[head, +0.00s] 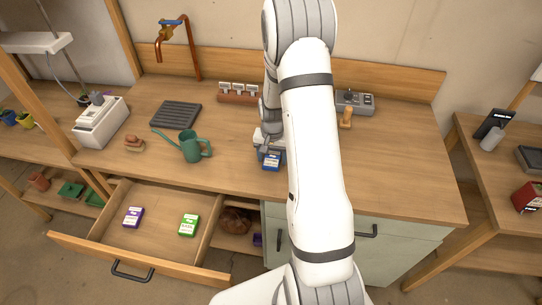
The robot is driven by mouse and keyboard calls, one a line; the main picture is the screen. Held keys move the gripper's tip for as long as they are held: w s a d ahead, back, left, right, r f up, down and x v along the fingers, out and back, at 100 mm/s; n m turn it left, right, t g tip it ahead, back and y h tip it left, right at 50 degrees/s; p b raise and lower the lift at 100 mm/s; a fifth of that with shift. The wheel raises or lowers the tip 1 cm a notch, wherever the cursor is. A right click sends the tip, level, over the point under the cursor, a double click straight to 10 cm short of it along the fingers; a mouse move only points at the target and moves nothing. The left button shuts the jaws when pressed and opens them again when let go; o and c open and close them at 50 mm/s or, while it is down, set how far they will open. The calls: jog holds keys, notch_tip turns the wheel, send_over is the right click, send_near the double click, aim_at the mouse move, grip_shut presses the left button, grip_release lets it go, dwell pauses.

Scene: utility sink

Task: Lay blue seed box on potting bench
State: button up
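The blue seed box (271,162), with a pale label, is at the potting bench (395,165), near the middle of its front part. My gripper (268,151) is right at the box's far side, pointing down. Its fingers are small and dark here and partly hidden, so I cannot tell whether they are closed on the box. I also cannot tell whether the box rests on the bench top or hangs just above it. My arm hides the bench to the right of the box.
An open drawer (150,250) holds a purple box (133,217) and a green box (188,225). A green watering can (192,148) stands left of the blue box. A black tray (175,115), a label rack (238,93) and a wooden-handled tool (346,118) are farther back. The bench's right front is clear.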

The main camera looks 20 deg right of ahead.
jog(key=shift+o, duration=0.4)
jog(key=shift+r, duration=0.15)
jog(key=shift+r, duration=0.2)
notch_tip(320, 180, up, 10)
jog(key=r+b, duration=0.1)
jog(key=b, duration=0.1)
notch_tip(320, 180, up, 7)
jog(key=n+t, duration=0.1)
jog(key=n, duration=0.1)
send_over(272, 158)
jog(key=s+a, duration=0.4)
jog(key=s+a+r+n+t, duration=0.1)
jog(key=s+a+r+n, duration=0.1)
jog(key=s, duration=0.7)
jog(key=s+a+r+n+t, duration=0.1)
jog(key=s+a+r+n, duration=0.2)
jog(key=s, duration=0.7)
notch_tip(272, 158, up, 3)
jog(key=a, duration=0.2)
jog(key=shift+a, duration=0.3)
jog(key=shift+r, duration=0.1)
jog(key=shift+c, duration=0.3)
